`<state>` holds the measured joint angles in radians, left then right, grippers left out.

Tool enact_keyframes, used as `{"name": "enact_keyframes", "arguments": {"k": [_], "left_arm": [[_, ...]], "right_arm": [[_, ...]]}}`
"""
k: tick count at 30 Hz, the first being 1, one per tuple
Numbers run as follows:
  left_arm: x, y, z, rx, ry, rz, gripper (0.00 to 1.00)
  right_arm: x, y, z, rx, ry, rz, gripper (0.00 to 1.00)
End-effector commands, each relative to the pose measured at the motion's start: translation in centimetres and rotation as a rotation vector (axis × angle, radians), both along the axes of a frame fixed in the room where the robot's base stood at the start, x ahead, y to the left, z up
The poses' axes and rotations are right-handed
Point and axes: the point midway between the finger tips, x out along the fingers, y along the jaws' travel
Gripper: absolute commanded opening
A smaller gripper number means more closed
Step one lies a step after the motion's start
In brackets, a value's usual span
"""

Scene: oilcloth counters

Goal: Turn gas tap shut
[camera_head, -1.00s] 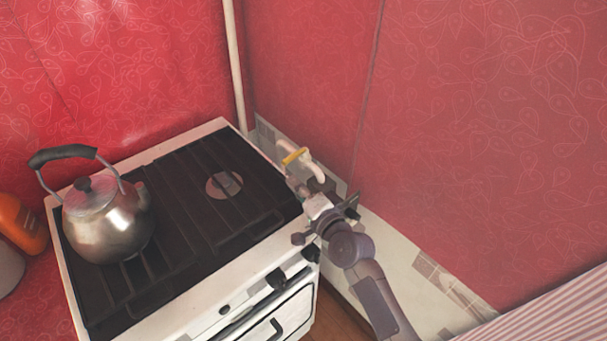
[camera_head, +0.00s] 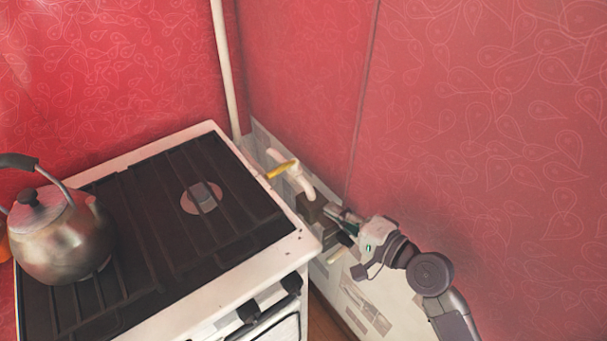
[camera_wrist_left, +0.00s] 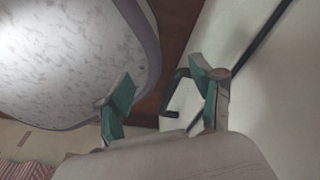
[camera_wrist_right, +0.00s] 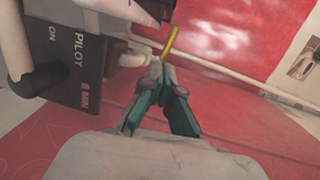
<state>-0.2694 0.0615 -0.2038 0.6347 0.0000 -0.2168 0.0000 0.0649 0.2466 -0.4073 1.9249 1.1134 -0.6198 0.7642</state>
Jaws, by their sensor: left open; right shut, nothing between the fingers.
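The gas tap's yellow handle (camera_head: 282,169) sits on a white pipe (camera_head: 300,182) behind the stove's right corner. It lies slantwise across the pipe. The handle also shows in the right wrist view (camera_wrist_right: 171,42), just beyond the fingertips; I cannot tell whether they touch. My right gripper (camera_head: 337,213) is shut and empty, to the right of and nearer than the tap. Its green-padded fingers (camera_wrist_right: 160,80) meet in the right wrist view. My left gripper (camera_wrist_left: 165,85) is open and empty in its wrist view, away from the tap, and out of the head view.
A dark box (camera_wrist_right: 75,62) marked PILOT and ON is close left of my right fingers. The white stove (camera_head: 190,318) carries a metal kettle (camera_head: 62,238). A pipe (camera_head: 226,70) rises in the corner. Red walls (camera_head: 480,130) close the back and right.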

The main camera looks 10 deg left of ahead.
Motion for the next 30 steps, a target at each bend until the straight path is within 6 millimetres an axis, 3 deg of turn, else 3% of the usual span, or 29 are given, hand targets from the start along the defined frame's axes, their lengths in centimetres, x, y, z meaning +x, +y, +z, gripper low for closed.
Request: {"name": "enact_keyframes", "arguments": {"k": [3,9,12,16,23,30], "left_arm": [[-0.2,0.4,0.3,0.006,0.003,-0.001,0.66],[-4.8,2.5,0.5,0.034,0.072,-0.004,0.66],[-5.9,2.9,0.5,0.038,0.088,-0.004,0.66],[-5.2,2.7,0.6,0.036,0.077,-0.003,0.66],[-1.9,1.3,1.4,0.017,0.026,0.002,0.66],[-2.5,1.1,1.4,0.013,0.035,0.002,0.66]], "right_arm": [[0.5,1.0,0.1,0.005,0.003,0.005,0.0],[2.8,4.1,-0.2,0.005,0.003,0.004,0.0],[4.1,5.9,-0.6,0.004,0.002,0.004,0.0],[5.7,8.1,-0.9,0.002,0.001,0.004,0.0],[7.5,10.5,-0.4,0.001,0.002,0.004,0.0],[8.0,11.2,-0.3,0.001,0.001,0.003,0.0]]}}
